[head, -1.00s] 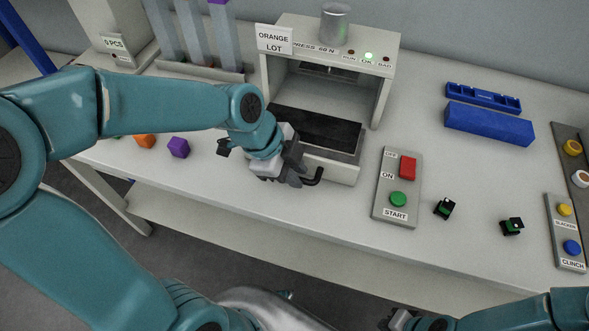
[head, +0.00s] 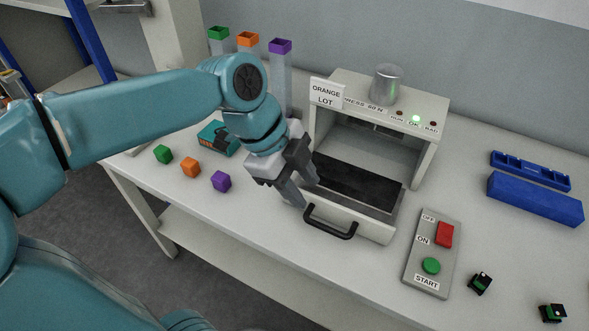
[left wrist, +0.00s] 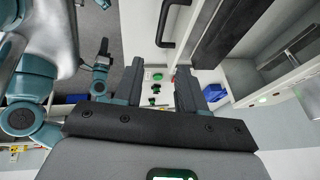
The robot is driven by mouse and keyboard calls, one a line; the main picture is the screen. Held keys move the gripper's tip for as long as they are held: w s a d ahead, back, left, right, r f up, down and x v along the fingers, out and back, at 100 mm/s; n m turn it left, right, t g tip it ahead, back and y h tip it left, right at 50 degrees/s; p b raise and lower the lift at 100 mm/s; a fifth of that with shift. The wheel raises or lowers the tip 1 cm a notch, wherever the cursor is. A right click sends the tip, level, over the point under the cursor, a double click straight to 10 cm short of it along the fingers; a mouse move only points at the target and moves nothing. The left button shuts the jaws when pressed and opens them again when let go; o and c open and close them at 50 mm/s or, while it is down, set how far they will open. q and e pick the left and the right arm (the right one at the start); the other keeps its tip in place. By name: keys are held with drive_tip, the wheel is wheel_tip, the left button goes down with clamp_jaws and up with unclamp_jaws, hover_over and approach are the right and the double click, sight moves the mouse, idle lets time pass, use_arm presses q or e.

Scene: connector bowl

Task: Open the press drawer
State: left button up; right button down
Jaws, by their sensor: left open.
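The press (head: 437,130) is a pale box with a sign reading ORANGE LOT. Its drawer (head: 375,228) stands out toward the table's front edge, with a dark plate inside. The drawer's black handle (head: 330,224) is on its front and also shows in the left wrist view (left wrist: 168,22). My left gripper (head: 305,192) is open and empty, at the drawer's left front corner, just left of the handle; its parted fingers show in the left wrist view (left wrist: 158,70). A teal and dark part at the left of that view may be my right gripper; its jaws are unclear.
A panel (head: 412,275) with a red switch and green START button is right of the drawer. Two small dark connectors and blue blocks lie at right. A metal cup (head: 387,85) tops the press.

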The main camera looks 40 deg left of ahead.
use_arm(q)
drive_tip(key=v, duration=0.2)
drive_tip(key=shift+s+a+r, duration=0.1)
drive_tip(key=shift+a+r, duration=0.1)
drive_tip(key=shift+r, duration=0.15)
drive_tip(key=shift+s+f, duration=0.1)
drive_tip(key=shift+s, duration=0.05)
